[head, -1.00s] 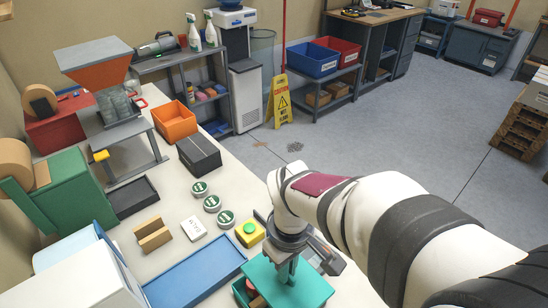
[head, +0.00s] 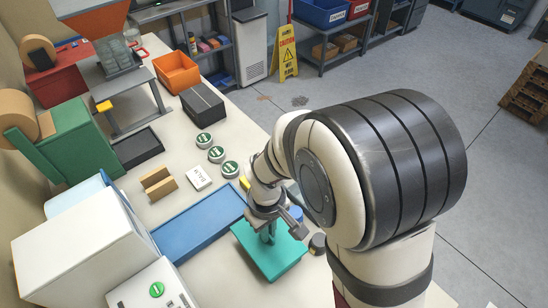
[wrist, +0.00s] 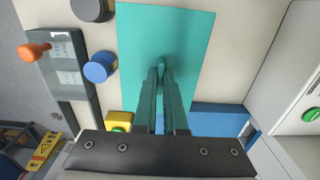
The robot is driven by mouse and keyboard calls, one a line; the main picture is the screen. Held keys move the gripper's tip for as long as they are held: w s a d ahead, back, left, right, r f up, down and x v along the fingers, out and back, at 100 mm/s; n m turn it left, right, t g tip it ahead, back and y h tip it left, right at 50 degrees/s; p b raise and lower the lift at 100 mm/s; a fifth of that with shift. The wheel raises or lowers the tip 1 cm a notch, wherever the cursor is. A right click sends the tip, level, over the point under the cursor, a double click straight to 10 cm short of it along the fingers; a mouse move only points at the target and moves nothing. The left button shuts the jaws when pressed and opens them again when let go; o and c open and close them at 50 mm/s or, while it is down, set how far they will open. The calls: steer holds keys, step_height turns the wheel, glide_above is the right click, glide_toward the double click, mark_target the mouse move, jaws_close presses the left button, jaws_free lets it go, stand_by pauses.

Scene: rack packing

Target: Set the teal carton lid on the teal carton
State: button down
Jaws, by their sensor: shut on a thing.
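The teal carton lid (head: 258,262) is a flat teal plate with a raised grip in its middle, and it lies about level. My gripper (head: 268,234) points down and is shut on that grip. The wrist view shows the fingers (wrist: 162,78) closed on it, with the lid (wrist: 192,35) spread out below them. The teal carton cannot be made out in either view now; the lid covers the spot in front of the blue tray. I cannot tell whether the lid touches the carton.
The blue tray (head: 197,228) lies left of the lid. A yellow block with a green button (wrist: 118,121), a blue round thing (wrist: 100,67) and a black round thing (wrist: 92,9) stand close by. Green-topped tins (head: 217,154), a balm box (head: 199,178) and a black box (head: 203,104) are farther back.

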steer(key=shift+f, duration=0.1)
steer(key=shift+f, duration=0.35)
steer(key=c, duration=1)
jaws_free()
step_height(320, 180, up, 12)
steer(key=r, duration=0.1)
steer(key=s+d+m, duration=0.3)
steer(key=s+m, duration=0.1)
steer(key=s, duration=0.1)
steer(key=s+d+r+m+y, duration=0.1)
steer(key=s+d+m, duration=0.3)
steer(key=s+m, duration=0.1)
steer(key=s+d+m, duration=0.4)
steer(key=s+m, duration=0.1)
steer(key=shift+s+r+y, duration=0.15)
steer(key=shift+r+y, duration=0.2)
steer(key=shift+y, duration=0.05)
